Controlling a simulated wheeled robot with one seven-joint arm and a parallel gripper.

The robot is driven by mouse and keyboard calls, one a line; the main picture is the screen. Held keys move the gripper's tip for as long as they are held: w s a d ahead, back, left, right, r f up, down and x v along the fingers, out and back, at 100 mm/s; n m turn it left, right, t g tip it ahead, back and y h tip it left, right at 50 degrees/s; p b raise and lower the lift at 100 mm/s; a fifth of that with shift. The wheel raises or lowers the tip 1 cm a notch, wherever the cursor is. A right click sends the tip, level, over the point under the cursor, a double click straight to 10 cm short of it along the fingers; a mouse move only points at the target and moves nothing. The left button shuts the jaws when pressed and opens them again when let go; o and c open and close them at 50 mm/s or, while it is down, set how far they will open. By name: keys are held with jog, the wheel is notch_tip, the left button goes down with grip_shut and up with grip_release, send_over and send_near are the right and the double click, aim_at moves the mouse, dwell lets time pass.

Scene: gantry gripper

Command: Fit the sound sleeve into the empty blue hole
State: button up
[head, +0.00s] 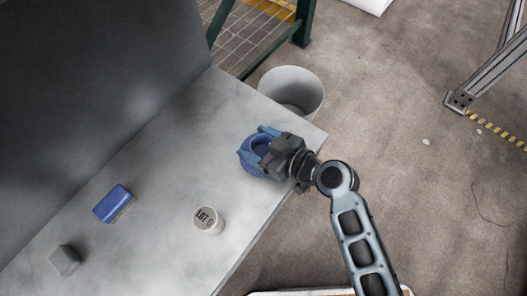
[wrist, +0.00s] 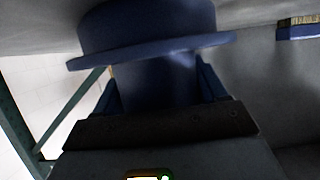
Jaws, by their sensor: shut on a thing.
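A blue, round, hollow piece (head: 249,160) with a wide flange is between the fingers of my gripper (head: 257,148), near the table's right end. In the wrist view this flanged blue piece (wrist: 155,80) fills the space between the two blue fingers, and my gripper (wrist: 158,85) is shut on it. It looks like a sleeve; whether it is sound I cannot tell. Whether it touches the table or hangs just above is unclear. No empty blue hole is clearly visible apart from the piece's own opening.
The grey table (head: 160,165) carries a white cup marked LOT (head: 209,222), a blue block (head: 113,203) with a yellowish side, and a grey cube (head: 65,260). A white bin (head: 308,92) stands beyond the table's end. The table between these objects is clear.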

aim_at(258, 150)
jog(key=shift+c, duration=0.4)
jog(key=shift+r, duration=0.15)
notch_tip(258, 150, up, 4)
jog(key=shift+r+p, duration=0.1)
jog(key=shift+p, duration=0.8)
jog(key=s+d+r+p, duration=0.1)
jog(key=s+d+r, duration=0.15)
jog(key=d, duration=0.35)
jog(key=s+d+r, duration=0.1)
jog(key=d+r, duration=0.3)
jog(key=d, duration=0.1)
jog(key=w+d+m+t+h, duration=0.5)
jog(key=w+d+m+h, duration=0.4)
jog(key=d+m+h, duration=0.15)
notch_tip(258, 150, up, 7)
jog(key=s+p, duration=0.2)
jog(key=p, duration=1.5)
jog(key=shift+s+d+f, duration=0.2)
jog(key=shift+s+d, duration=0.15)
jog(key=shift+d, duration=0.05)
jog(key=shift+p, duration=0.3)
